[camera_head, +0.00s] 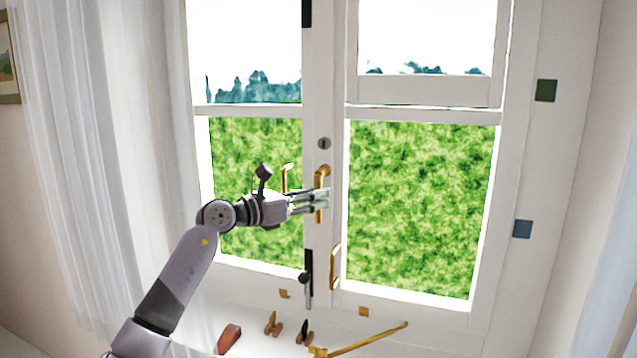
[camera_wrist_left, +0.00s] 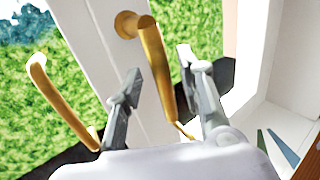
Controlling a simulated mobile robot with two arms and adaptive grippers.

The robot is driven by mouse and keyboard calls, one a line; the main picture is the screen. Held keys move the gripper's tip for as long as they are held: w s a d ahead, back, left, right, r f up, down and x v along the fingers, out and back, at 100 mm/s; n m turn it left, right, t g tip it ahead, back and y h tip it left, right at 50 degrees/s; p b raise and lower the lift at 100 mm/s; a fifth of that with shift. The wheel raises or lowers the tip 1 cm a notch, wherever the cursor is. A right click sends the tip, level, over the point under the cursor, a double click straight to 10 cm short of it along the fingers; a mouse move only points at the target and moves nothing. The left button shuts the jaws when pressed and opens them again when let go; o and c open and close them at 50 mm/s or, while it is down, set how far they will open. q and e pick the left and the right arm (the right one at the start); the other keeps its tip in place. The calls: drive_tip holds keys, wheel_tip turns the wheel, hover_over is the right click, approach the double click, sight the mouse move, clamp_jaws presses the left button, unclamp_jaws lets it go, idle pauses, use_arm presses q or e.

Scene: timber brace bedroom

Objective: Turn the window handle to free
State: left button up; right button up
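The window handle (camera_head: 321,180) is a brass lever on the white middle stile of the window. It hangs downward from its round mount. In the left wrist view the handle (camera_wrist_left: 154,60) runs down between the two fingers. My left gripper (camera_head: 322,200) is at the lower part of the handle, reaching in from the left. In the left wrist view its fingers (camera_wrist_left: 160,64) stand apart on either side of the handle, with gaps visible, so it is open around it. The fingers partly cover the handle in the head view. My right gripper is in neither view.
A black bolt (camera_head: 308,277) is below. A brass stay (camera_head: 370,338) and small fittings lie near the sill. A sheer curtain (camera_head: 85,150) hangs at left.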

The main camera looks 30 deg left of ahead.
use_arm(q)
drive_tip(key=shift+x, duration=1)
clamp_jaws()
